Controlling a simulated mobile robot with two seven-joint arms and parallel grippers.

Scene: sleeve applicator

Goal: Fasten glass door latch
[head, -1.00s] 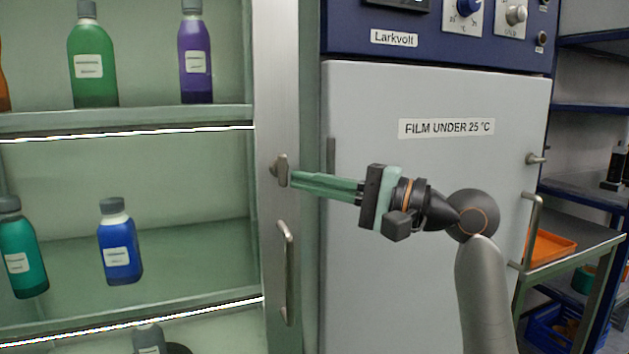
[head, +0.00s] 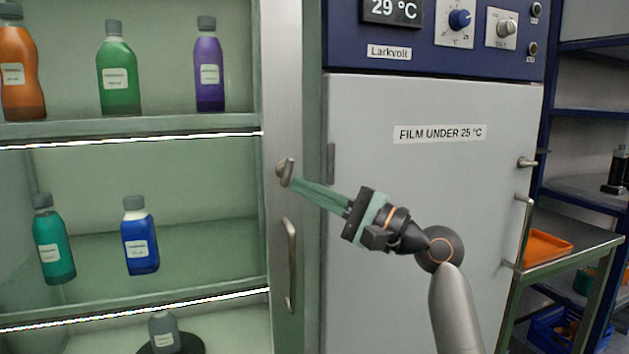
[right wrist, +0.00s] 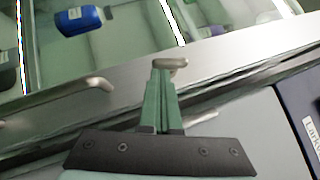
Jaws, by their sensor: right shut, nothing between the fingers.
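The glass door's metal frame (head: 287,90) runs upright at the right of the lit cabinet. The latch (head: 285,171) is a small metal knob with a short lever on that frame. In the head view its lever is tilted. My right gripper (head: 297,182) is shut and empty, its green fingertips at the lever's right side. In the right wrist view the fingertips (right wrist: 162,74) lie right at the latch lever (right wrist: 168,63); I cannot tell whether they touch. The door handle (head: 290,265) is below the latch. My left gripper is not in view.
The grey Larkvolt oven (head: 400,230) stands right of the cabinet, its display reading 29 °C. Several bottles stand on the cabinet shelves, such as a blue one (head: 140,240). An orange tray (head: 547,248) lies on a side table at the right.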

